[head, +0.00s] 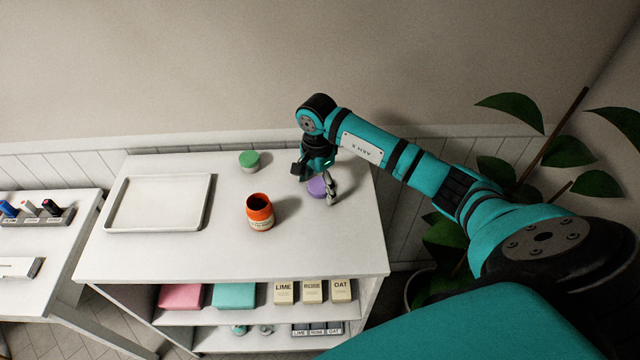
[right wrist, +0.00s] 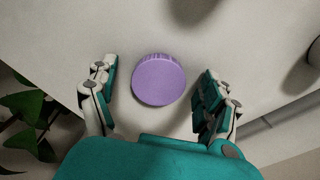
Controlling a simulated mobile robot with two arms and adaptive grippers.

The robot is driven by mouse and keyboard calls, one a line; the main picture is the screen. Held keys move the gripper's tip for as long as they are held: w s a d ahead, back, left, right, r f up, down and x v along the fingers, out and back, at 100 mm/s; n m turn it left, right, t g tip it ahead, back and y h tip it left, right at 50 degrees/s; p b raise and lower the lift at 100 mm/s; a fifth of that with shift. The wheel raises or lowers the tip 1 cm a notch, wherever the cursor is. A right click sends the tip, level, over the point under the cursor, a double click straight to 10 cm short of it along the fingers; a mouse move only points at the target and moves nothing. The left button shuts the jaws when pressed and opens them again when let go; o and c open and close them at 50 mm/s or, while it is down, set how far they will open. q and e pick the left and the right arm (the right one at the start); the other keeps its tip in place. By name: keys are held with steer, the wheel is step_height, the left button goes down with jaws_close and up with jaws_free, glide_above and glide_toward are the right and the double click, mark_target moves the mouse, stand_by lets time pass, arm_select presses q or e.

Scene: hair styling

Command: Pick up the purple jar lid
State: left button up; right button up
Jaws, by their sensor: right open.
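The purple jar lid (head: 316,187) lies on the white table top in the head view, near the right edge, partly hidden by my right gripper. My right gripper (head: 315,192) is above the lid, pointing down. In the right wrist view the lid (right wrist: 158,80) sits between the open fingers of my right gripper (right wrist: 158,95), with a gap on each side. Nothing is held. My left gripper is out of view.
An orange open jar (head: 260,213) stands left of the lid. A green-lidded jar or lid (head: 249,160) is behind it. A white tray (head: 207,205) lies at the left. Shelves below hold boxes and cloths. A plant (head: 570,152) stands at the right.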

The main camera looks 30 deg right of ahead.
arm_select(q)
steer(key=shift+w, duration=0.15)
arm_select(e)
steer(key=shift+c, duration=0.2)
steer(key=c, duration=0.7)
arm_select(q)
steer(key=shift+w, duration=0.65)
arm_select(e)
steer(key=shift+c, duration=0.2)
steer(key=shift+r, duration=0.1)
